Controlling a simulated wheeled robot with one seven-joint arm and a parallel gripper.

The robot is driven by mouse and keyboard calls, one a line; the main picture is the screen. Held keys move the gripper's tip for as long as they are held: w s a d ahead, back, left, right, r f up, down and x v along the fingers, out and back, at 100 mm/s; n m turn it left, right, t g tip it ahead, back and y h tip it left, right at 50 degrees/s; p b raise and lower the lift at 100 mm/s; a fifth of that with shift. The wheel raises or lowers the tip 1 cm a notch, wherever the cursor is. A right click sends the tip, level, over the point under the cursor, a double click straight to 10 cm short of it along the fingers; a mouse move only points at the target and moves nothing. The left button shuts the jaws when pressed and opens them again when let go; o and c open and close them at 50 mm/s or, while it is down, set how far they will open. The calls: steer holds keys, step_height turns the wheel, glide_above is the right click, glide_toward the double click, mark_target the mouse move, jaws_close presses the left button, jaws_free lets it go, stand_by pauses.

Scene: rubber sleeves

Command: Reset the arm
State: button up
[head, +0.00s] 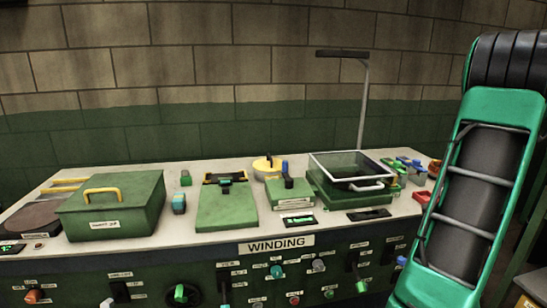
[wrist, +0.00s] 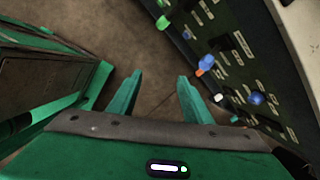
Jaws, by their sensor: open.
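My gripper (wrist: 158,98) shows in the wrist view with its two green fingers apart and nothing between them. It hangs over brown floor (wrist: 140,45), beside the dark front panel of the winding bench. In the head view my green and black arm stands at the right side. My gripper is out of sight there, below the frame.
The winding bench (head: 150,258) spans the head view, with knobs and switches on its front (wrist: 235,75). On top are a green box with a yellow handle (head: 112,205), a green fixture (head: 228,208) and a clear-lidded tray (head: 350,170). A lamp post (head: 363,105) rises behind.

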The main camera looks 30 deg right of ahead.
steer(key=w+a+r+n+g, duration=0.1)
steer(key=w+a+r+n, duration=0.35)
steer(key=a+n, duration=0.35)
steer(key=s+a+r+n, duration=0.2)
steer(key=a+r+n, duration=0.1)
steer(key=a+n, duration=0.2)
steer(key=s+a+r+n+g, duration=0.1)
steer(key=s+a+r+n, duration=0.2)
steer(key=a+n, duration=0.3)
steer(key=s+a+r+n+g, duration=0.1)
steer(key=s+a+r+n, duration=0.1)
steer(key=a+n, duration=0.4)
steer(key=a+r, duration=0.1)
steer(key=a, duration=0.4)
steer(key=shift+s+a, duration=0.15)
steer(key=shift+a, duration=0.15)
